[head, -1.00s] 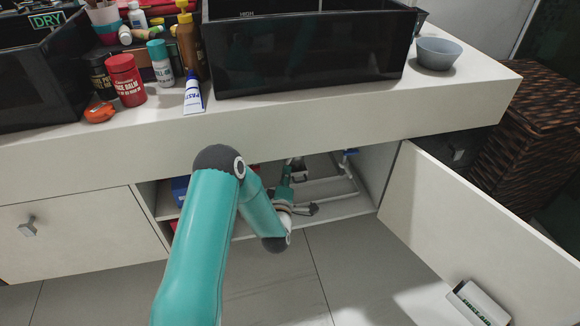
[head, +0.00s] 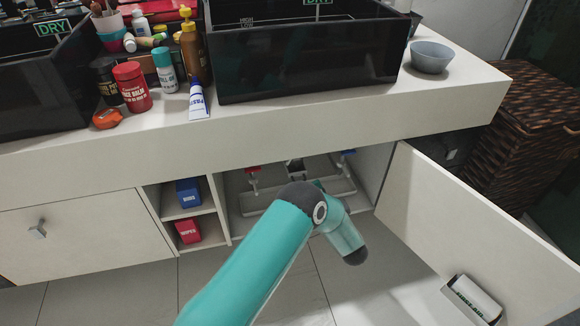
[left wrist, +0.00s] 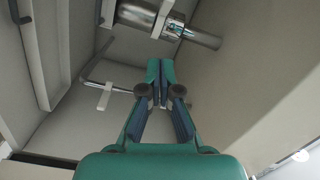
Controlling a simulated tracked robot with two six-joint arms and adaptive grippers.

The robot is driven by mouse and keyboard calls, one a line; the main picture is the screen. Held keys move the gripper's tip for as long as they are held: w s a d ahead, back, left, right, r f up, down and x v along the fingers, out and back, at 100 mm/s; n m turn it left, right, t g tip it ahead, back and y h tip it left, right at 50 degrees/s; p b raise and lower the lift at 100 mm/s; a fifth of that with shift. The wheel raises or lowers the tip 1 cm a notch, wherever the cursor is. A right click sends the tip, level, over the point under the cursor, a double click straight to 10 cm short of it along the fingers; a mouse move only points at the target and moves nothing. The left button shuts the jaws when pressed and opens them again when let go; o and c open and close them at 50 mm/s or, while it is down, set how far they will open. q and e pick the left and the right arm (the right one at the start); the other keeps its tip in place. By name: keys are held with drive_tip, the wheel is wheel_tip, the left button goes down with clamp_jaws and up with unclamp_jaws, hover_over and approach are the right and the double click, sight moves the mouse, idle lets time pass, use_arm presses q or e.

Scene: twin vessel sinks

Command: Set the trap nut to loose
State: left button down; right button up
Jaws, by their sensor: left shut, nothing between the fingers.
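In the left wrist view, a shiny metal drain pipe (left wrist: 141,18) runs across the top with a bright ringed collar (left wrist: 172,25) on it, which looks like the trap nut. I cannot tell its setting. My left gripper (left wrist: 160,66) is shut and empty, its fingertips together just below the collar in the picture and seemingly apart from it. In the head view my left arm reaches toward the open cabinet under the sink, and its own links hide most of the gripper. My right gripper is in neither view.
The open cabinet door (head: 470,225) stands to the right, with a white box on it. Inside are a red-handled valve (head: 253,170), a blue-handled valve (head: 348,153) and white pipes. Cubbies with a blue box (head: 188,192) and red box (head: 188,231) are left. The counter (head: 300,122) overhangs.

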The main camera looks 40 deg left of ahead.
use_arm(q)
drive_tip(key=w+a+m+b, duration=0.3)
drive_tip(key=a+b, duration=0.1)
drive_tip(key=a, duration=0.6)
drive_tip(key=shift+w+a+g, duration=0.25)
drive_tip(key=shift+a+g, duration=0.05)
drive_tip(key=shift+a, duration=0.05)
